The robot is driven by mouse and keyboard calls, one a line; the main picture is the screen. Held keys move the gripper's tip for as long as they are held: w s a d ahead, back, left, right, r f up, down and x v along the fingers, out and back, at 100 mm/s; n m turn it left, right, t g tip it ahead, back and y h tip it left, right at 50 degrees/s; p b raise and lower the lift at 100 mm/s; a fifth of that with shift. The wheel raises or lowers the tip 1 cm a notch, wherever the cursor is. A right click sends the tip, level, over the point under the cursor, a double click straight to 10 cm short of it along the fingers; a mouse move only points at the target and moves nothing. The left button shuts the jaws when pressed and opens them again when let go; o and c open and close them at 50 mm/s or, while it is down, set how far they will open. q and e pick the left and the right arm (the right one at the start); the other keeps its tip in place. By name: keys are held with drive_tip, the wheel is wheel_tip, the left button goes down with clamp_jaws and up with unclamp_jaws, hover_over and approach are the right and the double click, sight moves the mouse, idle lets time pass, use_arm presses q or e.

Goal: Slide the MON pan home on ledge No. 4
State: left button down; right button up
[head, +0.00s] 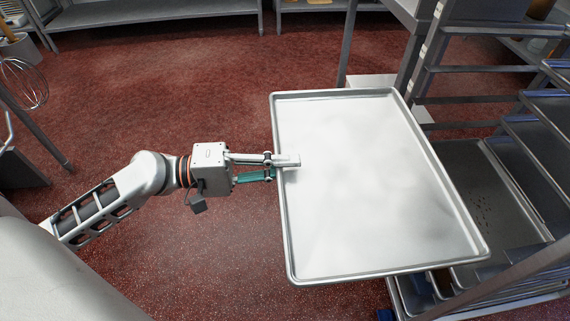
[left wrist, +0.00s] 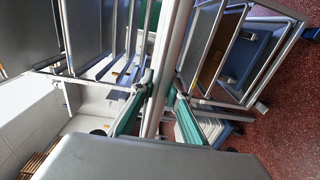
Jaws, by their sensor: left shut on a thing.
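A large empty sheet pan (head: 370,180) with a raised rim hangs over the floor in the head view, at the open side of the rack (head: 427,70). No MON marking is readable on it. My left gripper (head: 284,167) is shut on the middle of the pan's left rim. In the left wrist view my left gripper (left wrist: 160,92) clamps the pan (left wrist: 171,55), which shows nearly edge-on. The pan's right edge overlaps the rack in the head view; I cannot tell whether it touches a ledge. No ledge number is readable. My right gripper is not in view.
Other pans (head: 483,185) sit in the rack at the right, below and beside the held pan. A steel table (head: 150,13) stands at the back, and a wire whisk (head: 22,82) is at far left. Red floor (head: 200,80) is clear between them.

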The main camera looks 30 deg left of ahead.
sight(303, 168)
use_arm(q)
drive_tip(key=shift+w+d+r, duration=0.2)
drive_tip(key=shift+w+d, duration=0.1)
drive_tip(key=shift+d, duration=0.15)
drive_tip(key=shift+w+d, duration=0.3)
drive_tip(key=shift+d, duration=0.2)
drive_tip(key=shift+w+d+p, duration=0.3)
drive_tip(key=shift+d, duration=0.05)
drive_tip(key=shift+w+d, duration=0.1)
drive_tip(key=shift+d, duration=0.1)
drive_tip(key=shift+f, duration=0.1)
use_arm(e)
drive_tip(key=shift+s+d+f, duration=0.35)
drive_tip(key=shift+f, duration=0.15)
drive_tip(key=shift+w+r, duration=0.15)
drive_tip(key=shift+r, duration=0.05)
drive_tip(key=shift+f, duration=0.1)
